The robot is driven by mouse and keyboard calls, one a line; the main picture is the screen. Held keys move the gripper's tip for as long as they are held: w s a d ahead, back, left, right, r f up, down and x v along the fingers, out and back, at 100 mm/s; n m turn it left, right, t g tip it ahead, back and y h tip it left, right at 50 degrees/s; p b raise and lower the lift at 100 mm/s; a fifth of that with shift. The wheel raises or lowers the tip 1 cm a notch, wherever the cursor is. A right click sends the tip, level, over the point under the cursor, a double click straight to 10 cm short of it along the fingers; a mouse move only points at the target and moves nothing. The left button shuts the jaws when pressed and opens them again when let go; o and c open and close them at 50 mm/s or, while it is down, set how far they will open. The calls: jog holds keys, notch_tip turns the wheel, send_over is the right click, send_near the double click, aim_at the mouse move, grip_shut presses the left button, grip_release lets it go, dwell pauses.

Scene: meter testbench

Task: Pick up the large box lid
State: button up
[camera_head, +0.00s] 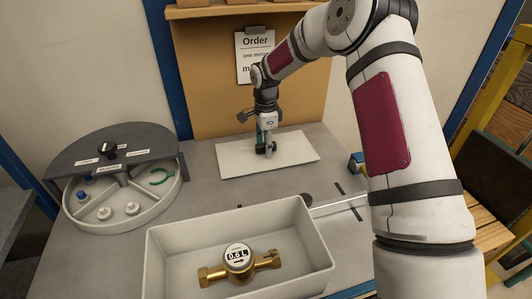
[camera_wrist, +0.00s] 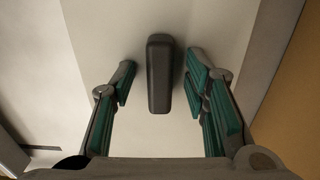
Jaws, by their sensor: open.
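The large box lid (camera_head: 231,157) is a flat, pale rectangular panel lying on the grey table behind the large box. Its dark bar-shaped handle shows in the wrist view (camera_wrist: 160,74), standing out from the white lid surface (camera_wrist: 100,30). My gripper (camera_head: 266,148) is over the lid, pointing down. In the wrist view its green-padded fingers (camera_wrist: 160,82) are spread on either side of the handle, with gaps to both sides. The gripper is open and holds nothing. In the head view the gripper largely hides the handle.
A grey open box (camera_head: 160,246) at the front holds a brass meter (camera_head: 238,262). A round, divided tray (camera_head: 72,207) with small parts stands at left. An order sheet (camera_head: 252,60) hangs on the brown back panel (camera_head: 205,75). A metal rod (camera_head: 338,203) lies right of the box.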

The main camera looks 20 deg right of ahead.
grip_shut()
jog(key=shift+r, duration=0.1)
